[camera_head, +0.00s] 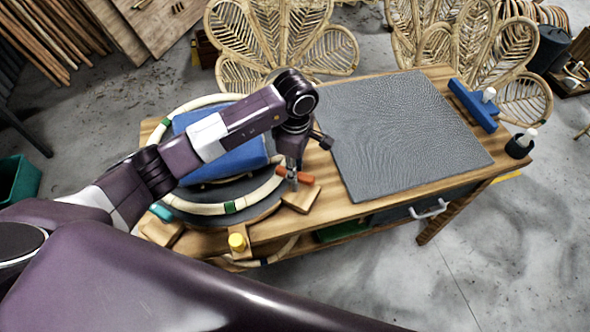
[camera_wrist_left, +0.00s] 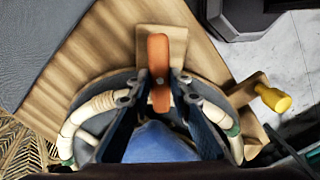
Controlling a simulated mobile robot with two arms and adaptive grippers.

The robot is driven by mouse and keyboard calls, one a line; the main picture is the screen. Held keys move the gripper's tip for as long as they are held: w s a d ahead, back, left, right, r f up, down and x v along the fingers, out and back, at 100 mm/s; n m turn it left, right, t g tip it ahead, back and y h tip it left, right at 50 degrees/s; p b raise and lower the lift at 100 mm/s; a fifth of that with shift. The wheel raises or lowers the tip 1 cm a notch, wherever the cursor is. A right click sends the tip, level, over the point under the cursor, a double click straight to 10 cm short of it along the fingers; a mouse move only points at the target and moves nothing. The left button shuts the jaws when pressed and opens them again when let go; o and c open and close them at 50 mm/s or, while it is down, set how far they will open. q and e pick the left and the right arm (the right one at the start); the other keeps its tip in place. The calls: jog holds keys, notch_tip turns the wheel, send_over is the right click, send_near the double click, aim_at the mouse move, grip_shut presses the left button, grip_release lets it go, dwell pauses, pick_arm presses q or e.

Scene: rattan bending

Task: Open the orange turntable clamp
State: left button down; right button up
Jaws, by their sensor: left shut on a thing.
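The orange turntable clamp (camera_head: 295,175) sits on a wooden block at the right edge of the round turntable. In the left wrist view the clamp (camera_wrist_left: 158,62) is an upright orange bar with a metal pivot. My left gripper (camera_head: 292,184) reaches down onto it from above. In the left wrist view its two fingertips (camera_wrist_left: 157,92) lie on either side of the bar's lower part, shut on it. The turntable carries a bent rattan ring (camera_head: 210,209) with green bands, and a blue block (camera_head: 228,158) inside the ring. My arm hides part of both. My right gripper is not in view.
A grey textured mat (camera_head: 400,130) covers the right of the wooden table. A blue tool (camera_head: 473,105) and a dark cup (camera_head: 520,146) stand at its far right. A yellow knob (camera_head: 237,242) sticks out at the front. Woven rattan chairs (camera_head: 275,45) stand behind.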

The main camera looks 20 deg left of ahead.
pick_arm(q)
jog(key=n+b, duration=0.2)
jog(key=n, duration=0.1)
jog(key=shift+w, duration=0.1)
jog(key=n+b, duration=0.2)
jog(key=n, duration=0.3)
jog(key=n+b, duration=0.2)
jog(key=n, duration=0.2)
jog(key=shift+r+n+b, duration=0.1)
jog(key=shift+n+b, duration=0.8)
jog(key=shift+n, duration=1.2)
jog(key=c, duration=1.8)
grip_release()
jog(key=shift+o, duration=0.2)
